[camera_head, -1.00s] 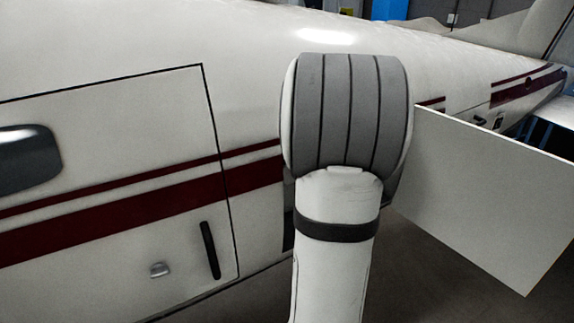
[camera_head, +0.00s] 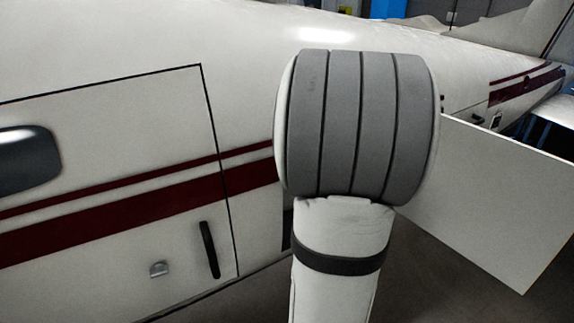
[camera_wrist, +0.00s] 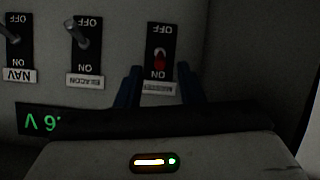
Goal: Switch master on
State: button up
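In the wrist view the master switch (camera_wrist: 159,58) is a black plate with a short lever. Its red tip points down in the picture, close to the ON mark; the OFF mark is at the top. Its label (camera_wrist: 159,88), upside down and dim, sits just below. My gripper (camera_wrist: 160,78) is open, with one dark blue finger either side of the label and the lower part of the switch. Nothing is between the fingers but the panel behind; contact with the lever cannot be told. The head view shows neither switch nor gripper, only my arm.
The beacon switch (camera_wrist: 81,42) and nav switch (camera_wrist: 17,40) lie left, levers tilted towards OFF. A display (camera_wrist: 45,122) shows green characters. In the head view, the white aircraft fuselage (camera_head: 110,110) fills the left, and an open white panel (camera_head: 490,205) stands right.

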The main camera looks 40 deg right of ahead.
jog(key=v, duration=0.3)
jog(key=shift+s, duration=0.15)
dwell(0.6)
